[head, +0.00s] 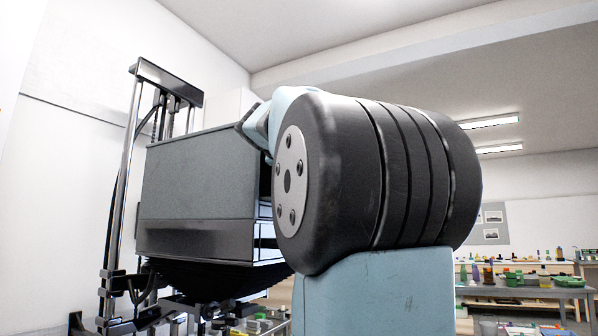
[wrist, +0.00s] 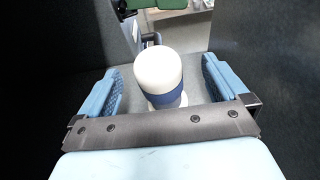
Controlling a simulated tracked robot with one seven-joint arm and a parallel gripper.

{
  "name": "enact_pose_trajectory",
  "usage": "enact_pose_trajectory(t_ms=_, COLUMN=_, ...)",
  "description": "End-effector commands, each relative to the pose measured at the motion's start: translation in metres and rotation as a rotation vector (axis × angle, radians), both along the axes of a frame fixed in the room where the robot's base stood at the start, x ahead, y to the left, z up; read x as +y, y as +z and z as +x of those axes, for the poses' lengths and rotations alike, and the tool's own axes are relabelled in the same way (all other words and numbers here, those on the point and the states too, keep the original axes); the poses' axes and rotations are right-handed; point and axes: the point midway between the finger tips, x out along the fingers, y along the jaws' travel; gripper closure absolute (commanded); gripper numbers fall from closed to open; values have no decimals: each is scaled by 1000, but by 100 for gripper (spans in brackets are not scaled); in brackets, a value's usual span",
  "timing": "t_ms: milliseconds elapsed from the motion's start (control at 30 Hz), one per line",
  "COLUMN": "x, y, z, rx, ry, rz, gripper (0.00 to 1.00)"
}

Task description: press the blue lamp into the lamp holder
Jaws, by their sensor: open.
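The blue lamp (wrist: 160,76), a white rounded bulb with a blue band around its lower part, shows in the wrist view. It is between the two blue fingers of my gripper (wrist: 160,85). My gripper is open, with a visible gap between the lamp and each finger. A pale base shows below the band, partly hidden by the gripper's front bar. I cannot make out the lamp holder or tell how the base meets it. In the head view my arm hides the gripper and the lamp.
The grey enlarger housing (head: 196,190) stands on metal columns (head: 125,170), with dark bellows (head: 205,277) below. In the wrist view dark walls (wrist: 275,60) rise close on both sides. Benches with bottles and trays (head: 520,291) are far right.

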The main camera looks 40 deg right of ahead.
Motion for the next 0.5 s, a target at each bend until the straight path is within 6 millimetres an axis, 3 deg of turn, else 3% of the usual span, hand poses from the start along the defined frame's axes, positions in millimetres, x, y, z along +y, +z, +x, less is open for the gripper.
enact_pose_trajectory(t_ms=500, x=-4, y=-1, z=2, rx=0, ry=0, rz=0, gripper=0)
